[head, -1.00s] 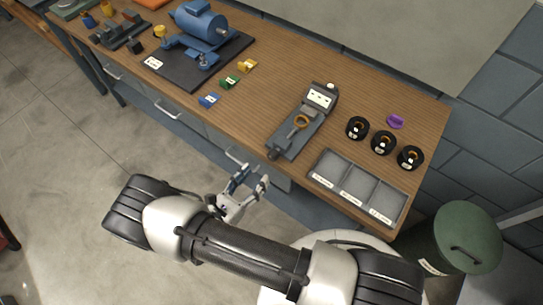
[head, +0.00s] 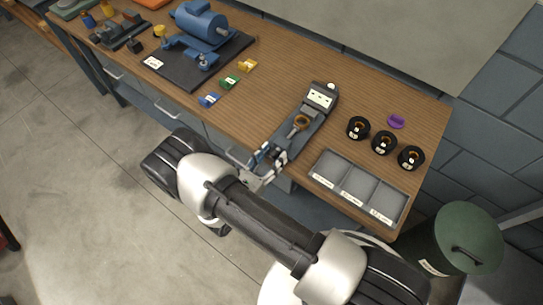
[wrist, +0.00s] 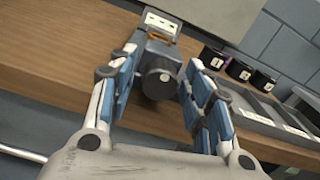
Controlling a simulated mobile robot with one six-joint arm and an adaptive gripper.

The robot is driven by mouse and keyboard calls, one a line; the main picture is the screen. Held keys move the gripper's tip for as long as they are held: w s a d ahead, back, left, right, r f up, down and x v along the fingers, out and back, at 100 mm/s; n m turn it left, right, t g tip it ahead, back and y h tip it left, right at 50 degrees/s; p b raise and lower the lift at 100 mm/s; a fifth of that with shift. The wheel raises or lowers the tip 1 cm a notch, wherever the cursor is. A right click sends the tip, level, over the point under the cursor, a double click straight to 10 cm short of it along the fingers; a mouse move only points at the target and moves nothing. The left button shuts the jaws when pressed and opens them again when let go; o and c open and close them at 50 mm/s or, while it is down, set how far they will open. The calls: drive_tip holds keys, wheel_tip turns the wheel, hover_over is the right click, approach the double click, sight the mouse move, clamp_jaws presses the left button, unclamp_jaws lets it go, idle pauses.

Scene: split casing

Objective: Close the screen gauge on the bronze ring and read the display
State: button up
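The screen gauge (head: 313,110) lies on the workbench, with a small lit display (head: 320,98) at its far end; its reading is too small to make out. The bronze ring (head: 301,122) sits on the gauge in front of the display and shows partly in the wrist view (wrist: 158,37). The gauge's dark round knob (wrist: 158,84) is at its near end. My gripper (head: 268,160) is at that near end. In the wrist view my gripper (wrist: 155,95) is open, its blue-padded fingers on either side of the knob, with gaps showing.
A grey three-compartment tray (head: 340,177) lies right of the gauge. Several black cups, one here (head: 358,128), and a purple piece (head: 396,121) stand behind it. Blue, green and yellow blocks (head: 230,82) and a blue motor (head: 201,24) are to the left. A green bin (head: 466,238) stands at the right.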

drive_tip(key=c, duration=0.9)
drive_tip(key=shift+m, duration=0.4)
drive_tip(key=m+b, duration=0.1)
drive_tip(key=m, duration=0.2)
drive_tip(key=shift+f+b, duration=0.1)
drive_tip(key=shift+b, duration=0.25)
drive_tip(key=shift+m+b, duration=0.55)
drive_tip(key=shift+m, duration=1.35)
drive_tip(key=o, duration=1.1)
